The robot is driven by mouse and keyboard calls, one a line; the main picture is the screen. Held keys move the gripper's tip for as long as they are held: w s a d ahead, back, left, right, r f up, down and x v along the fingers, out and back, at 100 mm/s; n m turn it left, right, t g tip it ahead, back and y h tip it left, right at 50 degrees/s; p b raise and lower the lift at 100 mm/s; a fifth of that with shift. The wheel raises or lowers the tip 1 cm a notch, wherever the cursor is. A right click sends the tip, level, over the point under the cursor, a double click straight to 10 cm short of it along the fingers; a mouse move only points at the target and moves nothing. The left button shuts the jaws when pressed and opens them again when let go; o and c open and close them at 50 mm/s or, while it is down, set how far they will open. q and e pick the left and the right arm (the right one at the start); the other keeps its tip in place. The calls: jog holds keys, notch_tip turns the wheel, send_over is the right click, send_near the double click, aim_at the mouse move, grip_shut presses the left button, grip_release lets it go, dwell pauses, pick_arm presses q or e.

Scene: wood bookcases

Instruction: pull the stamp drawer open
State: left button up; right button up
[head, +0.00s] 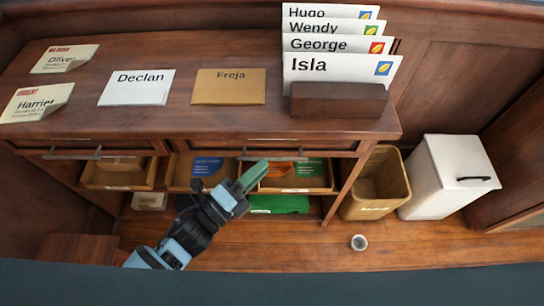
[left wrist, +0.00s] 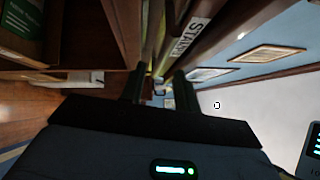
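The stamp drawer (head: 260,146) is the right one of two under the wooden desk top, with a dark bar handle (head: 312,156); it looks closed. Its label, partly readable as "STAM", shows in the left wrist view (left wrist: 190,36). My left gripper (head: 252,174) is at the left part of this handle, reaching up from below. In the left wrist view its two dark fingers (left wrist: 159,88) stand apart, with the bar running toward the gap between them. I cannot tell whether they touch it. My right gripper is in neither view.
Below the drawers are open trays (head: 118,178) with cards and a green item (head: 278,204). A second drawer handle (head: 72,154) is at left. Envelopes lie on the desk (head: 180,50); several stand in a wooden holder (head: 338,100). A bin (head: 376,190) and white box (head: 448,178) stand right.

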aim_at(272, 158)
pick_arm(q)
jog(key=shift+x, duration=2.4)
grip_shut()
